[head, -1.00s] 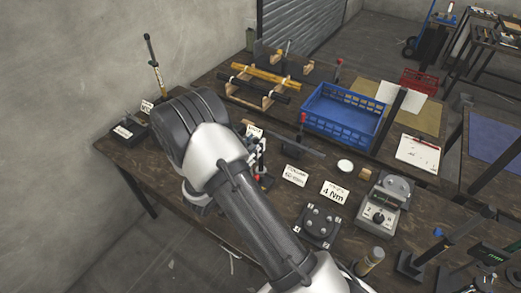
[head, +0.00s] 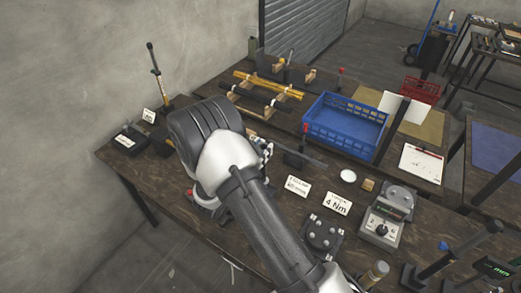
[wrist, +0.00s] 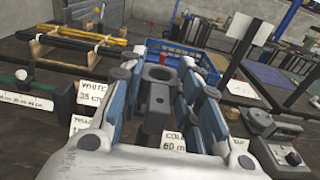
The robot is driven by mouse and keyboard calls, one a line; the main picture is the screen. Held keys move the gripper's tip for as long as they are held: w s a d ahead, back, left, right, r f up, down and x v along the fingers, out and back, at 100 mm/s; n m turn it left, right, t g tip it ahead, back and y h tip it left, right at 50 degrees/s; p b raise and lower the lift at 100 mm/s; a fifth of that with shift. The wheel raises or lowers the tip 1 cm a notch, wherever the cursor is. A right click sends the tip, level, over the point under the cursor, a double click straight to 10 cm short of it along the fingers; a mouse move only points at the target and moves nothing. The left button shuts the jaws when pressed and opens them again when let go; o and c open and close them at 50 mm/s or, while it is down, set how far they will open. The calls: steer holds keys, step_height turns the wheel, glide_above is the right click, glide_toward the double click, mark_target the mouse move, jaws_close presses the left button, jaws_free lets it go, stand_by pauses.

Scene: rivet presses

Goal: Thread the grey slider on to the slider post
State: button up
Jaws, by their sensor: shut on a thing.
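In the wrist view my gripper (wrist: 162,62) is shut on the grey slider (wrist: 158,92), a dark grey block with a round hole near its top end. The slider sits between the two blue-sided fingers and appears clear of the table. In the head view my arm hides the slider and most of the gripper; only a small part of the gripper shows at the arm's right side. Several upright posts are in view, among them a thin one with a yellow band (head: 155,72) at the far left. I cannot tell which is the slider post.
A blue crate (head: 345,127) stands at the back of the dark table. A rack with yellow and black bars (head: 267,87) is left of it. White label cards (head: 337,203), a round-topped black fixture (head: 322,234) and a grey dial device (head: 385,216) stand along the front right.

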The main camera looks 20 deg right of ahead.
step_height(320, 180, down, 4)
steer(key=b, duration=0.3)
steer(key=shift+f, duration=0.2)
steer(key=shift+b, duration=0.4)
stand_by(1.4)
steer(key=shift+f+b, duration=0.35)
